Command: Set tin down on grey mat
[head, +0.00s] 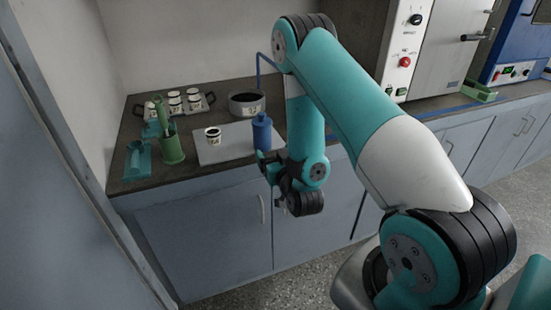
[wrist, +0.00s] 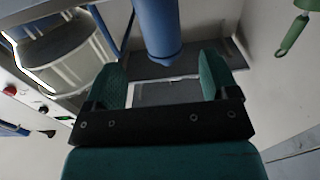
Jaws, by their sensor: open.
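A small white tin (head: 213,136) with a dark label stands upright on the light grey mat (head: 211,156) on the counter, in the head view. My gripper (head: 264,166) is at the counter's front edge, to the right of the tin and apart from it, close to a blue bottle (head: 262,134). In the wrist view my gripper (wrist: 162,78) shows two teal fingers spread apart, with nothing clasped between them. A blue cylinder (wrist: 157,28), seemingly the bottle, shows beyond them. I cannot make out the tin in the wrist view.
A green cup (head: 171,150) with a brush stands left of the mat, beside a teal scoop (head: 138,160). A rack of several tins (head: 175,101) and a metal pot (head: 246,104) are behind. A machine (head: 418,52) with a red button is at the right.

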